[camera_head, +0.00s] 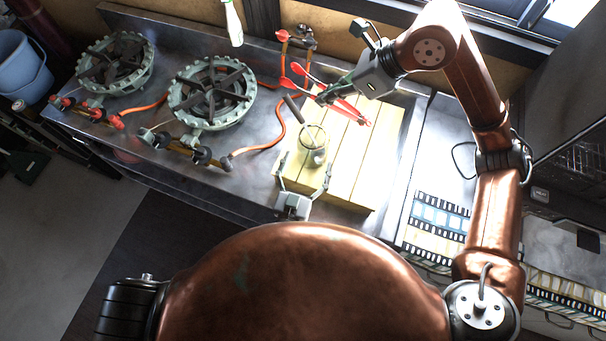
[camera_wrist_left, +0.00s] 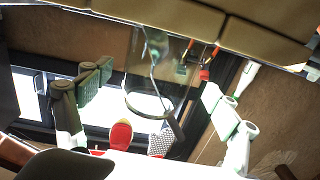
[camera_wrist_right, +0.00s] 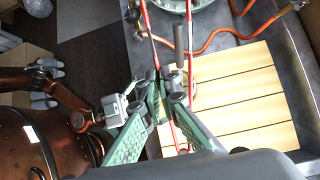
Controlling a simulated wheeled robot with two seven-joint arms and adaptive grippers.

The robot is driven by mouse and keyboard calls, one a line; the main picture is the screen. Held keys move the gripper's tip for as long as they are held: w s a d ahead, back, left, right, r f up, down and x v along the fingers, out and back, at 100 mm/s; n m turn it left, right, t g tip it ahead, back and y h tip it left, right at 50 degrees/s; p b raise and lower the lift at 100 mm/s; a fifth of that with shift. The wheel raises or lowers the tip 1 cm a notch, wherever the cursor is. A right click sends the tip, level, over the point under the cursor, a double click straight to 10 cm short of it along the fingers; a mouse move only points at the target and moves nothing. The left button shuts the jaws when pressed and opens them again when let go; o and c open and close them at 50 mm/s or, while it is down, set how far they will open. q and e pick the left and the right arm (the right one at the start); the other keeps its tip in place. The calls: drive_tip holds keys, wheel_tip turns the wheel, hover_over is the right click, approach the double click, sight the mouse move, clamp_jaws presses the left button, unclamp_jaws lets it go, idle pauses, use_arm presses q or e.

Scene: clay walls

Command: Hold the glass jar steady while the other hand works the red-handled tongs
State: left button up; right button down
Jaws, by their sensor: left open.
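The clear glass jar (camera_head: 313,156) stands on the pale wooden board, and a dark-handled utensil (camera_head: 292,108) shows at its rim. My left gripper (camera_head: 306,174) is open at the jar's near side, one finger on each side. In the left wrist view the jar (camera_wrist_left: 150,85) appears between the spread fingers, with gaps on both sides. My right gripper (camera_head: 328,97) is above and beyond the jar, shut on the red-handled tongs (camera_head: 355,112). In the right wrist view its fingers (camera_wrist_right: 160,92) close around the tongs (camera_wrist_right: 146,30). The exact contact is partly hidden.
Two gas burners (camera_head: 211,93) (camera_head: 116,62) with orange hoses stand on the metal counter to the left. A spray bottle (camera_head: 233,22) is at the back. The wooden board (camera_head: 352,180) is bare right of the jar. A blue bucket (camera_head: 22,68) is at far left.

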sight(317, 135)
use_arm(q)
drive_tip(key=shift+x, duration=2.85)
